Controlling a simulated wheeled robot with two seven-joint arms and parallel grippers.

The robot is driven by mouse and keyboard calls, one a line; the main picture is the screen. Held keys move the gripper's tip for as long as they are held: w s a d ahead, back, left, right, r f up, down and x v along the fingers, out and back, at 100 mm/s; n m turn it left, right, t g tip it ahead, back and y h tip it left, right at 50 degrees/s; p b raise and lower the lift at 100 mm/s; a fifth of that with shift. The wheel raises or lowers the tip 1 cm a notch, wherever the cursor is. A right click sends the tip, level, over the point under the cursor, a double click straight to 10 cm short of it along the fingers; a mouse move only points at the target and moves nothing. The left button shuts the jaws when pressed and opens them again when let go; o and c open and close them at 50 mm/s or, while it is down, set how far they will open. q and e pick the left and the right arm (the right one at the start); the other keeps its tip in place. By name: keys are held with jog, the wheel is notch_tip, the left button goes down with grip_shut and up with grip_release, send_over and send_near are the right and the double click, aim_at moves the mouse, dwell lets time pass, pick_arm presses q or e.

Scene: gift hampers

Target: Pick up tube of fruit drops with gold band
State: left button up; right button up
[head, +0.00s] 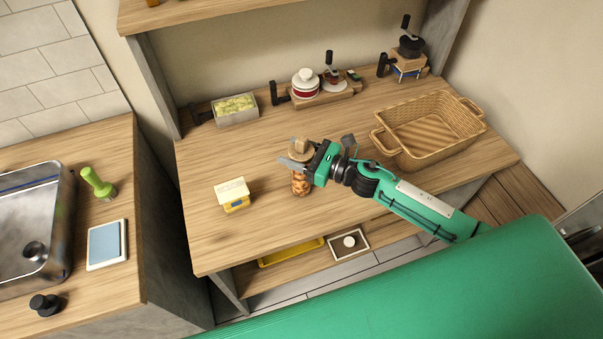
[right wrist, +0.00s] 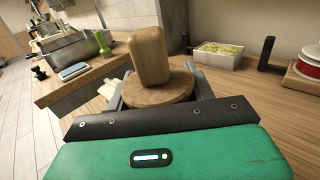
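A glass jar (head: 300,186) with orange-brown pieces inside and a round wooden lid stands upright on the wooden table. A wooden knob tops the lid. No gold band shows on it, so I cannot tell if it is the tube of fruit drops. My right gripper (head: 300,163) is at the top of the jar, with one finger in front. In the right wrist view the wooden lid (right wrist: 158,90) lies between the two fingers. The lid hides the fingertips, so I cannot tell if they touch the jar. My left gripper is not in view.
A small pale-topped yellow box (head: 233,195) sits left of the jar. An empty wicker basket (head: 428,160) is at the right. A white box of pale green pieces (head: 235,122), a red-and-white canister (head: 305,84) and a hand grinder (head: 409,50) stand along the back.

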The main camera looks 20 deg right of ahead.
jog(key=c, duration=0.5)
